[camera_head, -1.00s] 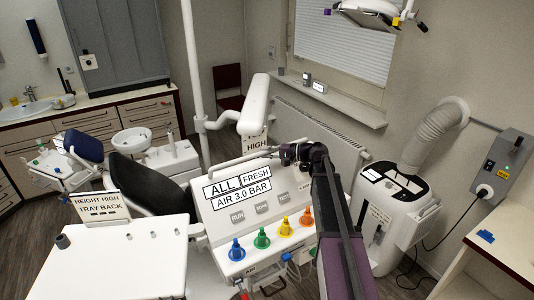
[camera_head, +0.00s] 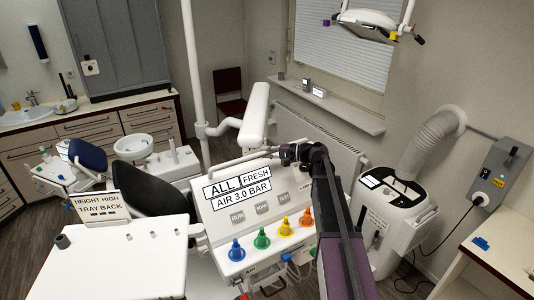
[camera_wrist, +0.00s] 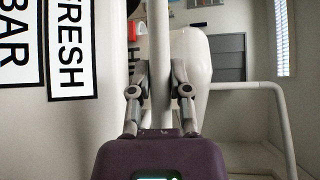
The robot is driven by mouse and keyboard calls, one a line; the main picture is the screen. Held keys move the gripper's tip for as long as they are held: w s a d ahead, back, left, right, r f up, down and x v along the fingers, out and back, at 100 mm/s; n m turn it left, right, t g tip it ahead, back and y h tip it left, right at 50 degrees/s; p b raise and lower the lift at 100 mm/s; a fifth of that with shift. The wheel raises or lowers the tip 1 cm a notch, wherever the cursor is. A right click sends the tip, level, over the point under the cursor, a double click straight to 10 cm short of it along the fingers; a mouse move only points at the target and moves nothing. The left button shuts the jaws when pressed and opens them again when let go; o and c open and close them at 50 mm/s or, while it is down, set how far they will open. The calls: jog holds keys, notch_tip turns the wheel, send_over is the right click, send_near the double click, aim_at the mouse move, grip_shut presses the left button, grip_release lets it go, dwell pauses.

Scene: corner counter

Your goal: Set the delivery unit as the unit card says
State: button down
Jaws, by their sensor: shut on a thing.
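The delivery unit (camera_head: 214,262) is a white panel carrying the label "ALL FRESH, AIR 3.0 BAR" (camera_head: 238,190). Below the label are grey buttons and blue, green, yellow and orange knobs (camera_head: 262,238). A white handle rail (camera_head: 250,158) runs along its top edge. My gripper (camera_head: 287,154) is at that rail's right end. In the wrist view my gripper (camera_wrist: 160,85) is shut on a white upright bar (camera_wrist: 160,40), which appears to be this rail. A card reading "HEIGHT HIGH, TRAY BACK" (camera_head: 101,205) stands behind a white tray (camera_head: 115,265) at left.
A white machine (camera_head: 398,230) with a ribbed hose stands right of my arm. A counter (camera_head: 500,245) fills the right edge. A white lamp arm (camera_head: 255,112) and pole rise behind the unit, with the dark chair (camera_head: 145,212) to its left.

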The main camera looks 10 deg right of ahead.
jog(key=shift+r+p, duration=0.3)
jog(key=shift+r, duration=0.2)
jog(key=c, duration=0.6)
grip_release()
jog(key=shift+o, duration=0.2)
jog(key=shift+s+f, duration=0.1)
